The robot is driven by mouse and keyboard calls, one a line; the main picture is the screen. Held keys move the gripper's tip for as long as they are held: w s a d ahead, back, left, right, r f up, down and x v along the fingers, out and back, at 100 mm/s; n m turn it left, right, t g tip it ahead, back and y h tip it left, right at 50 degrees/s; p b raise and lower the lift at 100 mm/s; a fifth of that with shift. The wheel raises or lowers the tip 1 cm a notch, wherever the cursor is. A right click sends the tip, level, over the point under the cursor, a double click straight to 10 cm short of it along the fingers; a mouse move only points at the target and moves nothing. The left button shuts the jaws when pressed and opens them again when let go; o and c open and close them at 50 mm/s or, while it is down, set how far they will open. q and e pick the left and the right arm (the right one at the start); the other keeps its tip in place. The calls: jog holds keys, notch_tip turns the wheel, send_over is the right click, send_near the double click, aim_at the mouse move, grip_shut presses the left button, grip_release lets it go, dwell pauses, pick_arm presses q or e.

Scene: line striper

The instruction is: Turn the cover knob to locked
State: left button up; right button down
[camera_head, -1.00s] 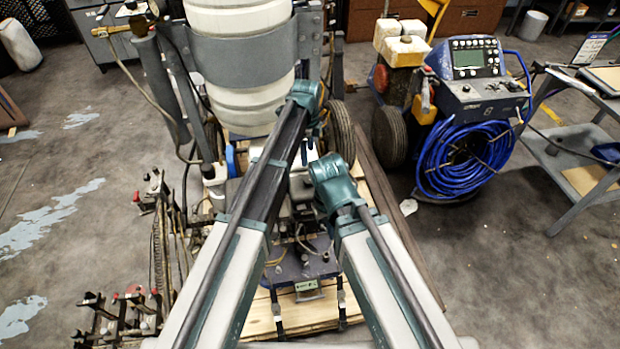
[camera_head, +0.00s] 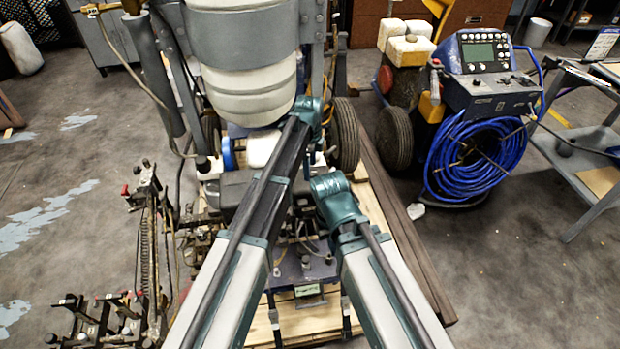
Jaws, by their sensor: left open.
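The line striper (camera_head: 352,130) stands ahead with its white tank (camera_head: 245,90) above. Between my two arms is its low blue-grey panel (camera_head: 290,275), with small dark knobs (camera_head: 305,262) on top and a pale label on the front edge. I cannot tell which knob is the cover knob or how it is turned. My left arm reaches up and across to a teal joint (camera_head: 307,112) by the tank; its gripper is mostly hidden there, held open, with no object visible in it. My right arm ends at a teal joint (camera_head: 335,198) right of the panel; its gripper is hidden.
Several small clamp-like parts (camera_head: 100,310) and a chain stand at the lower left. A blue hose coil (camera_head: 465,160) under a control box (camera_head: 485,90) stands at the right, beside a grey cart (camera_head: 575,150). The floor at the lower right is clear.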

pick_arm(q)
notch_tip(320, 180, down, 2)
jog(key=shift+b, duration=0.5)
jog(key=shift+r, duration=0.1)
jog(key=shift+c, duration=0.2)
grip_shut()
